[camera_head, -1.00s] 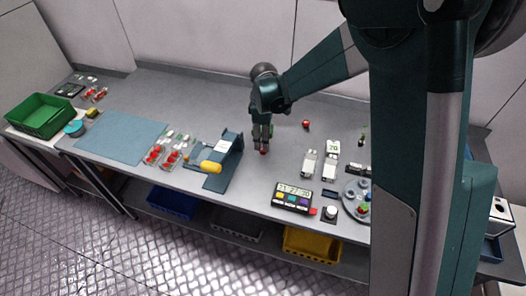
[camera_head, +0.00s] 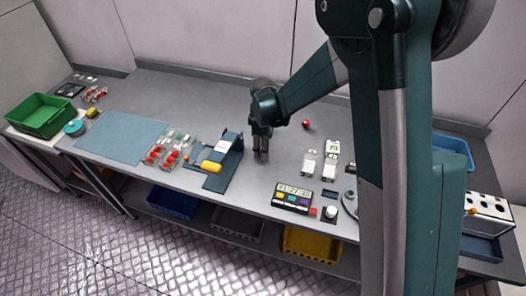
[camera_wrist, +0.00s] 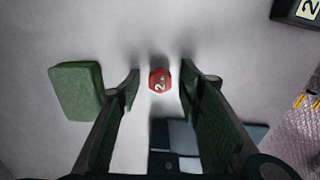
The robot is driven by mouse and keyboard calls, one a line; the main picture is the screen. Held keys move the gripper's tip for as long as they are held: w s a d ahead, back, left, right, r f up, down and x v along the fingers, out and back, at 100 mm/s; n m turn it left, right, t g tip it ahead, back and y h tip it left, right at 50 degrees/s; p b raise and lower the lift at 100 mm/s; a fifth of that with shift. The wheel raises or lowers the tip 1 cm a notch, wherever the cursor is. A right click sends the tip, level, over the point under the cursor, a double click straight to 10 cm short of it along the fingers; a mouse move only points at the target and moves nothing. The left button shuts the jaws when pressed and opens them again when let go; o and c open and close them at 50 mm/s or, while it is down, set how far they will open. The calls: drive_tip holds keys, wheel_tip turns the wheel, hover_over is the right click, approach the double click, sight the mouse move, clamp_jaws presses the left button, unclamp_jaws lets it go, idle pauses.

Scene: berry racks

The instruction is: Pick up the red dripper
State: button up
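A small red dripper (camera_wrist: 160,80) with a white "2" on top shows in the wrist view on the grey bench. It lies between the fingertips of my gripper (camera_wrist: 160,77), with a gap on each side. My gripper is open and points down at it. In the head view, my gripper (camera_head: 260,156) is low over the middle of the bench, and the dripper there is hidden by the fingers. Another small red object (camera_head: 306,125) lies farther back to the right; I cannot tell what it is.
A green block (camera_wrist: 76,90) lies just left of my left finger in the wrist view. A dark stand with a yellow-handled tool (camera_head: 211,167) is left of my gripper.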

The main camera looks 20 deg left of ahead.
drive_tip(key=shift+c, duration=0.7)
drive_tip(key=c, duration=0.6)
drive_tip(key=shift+r, duration=0.1)
drive_tip(key=shift+r, duration=4.95)
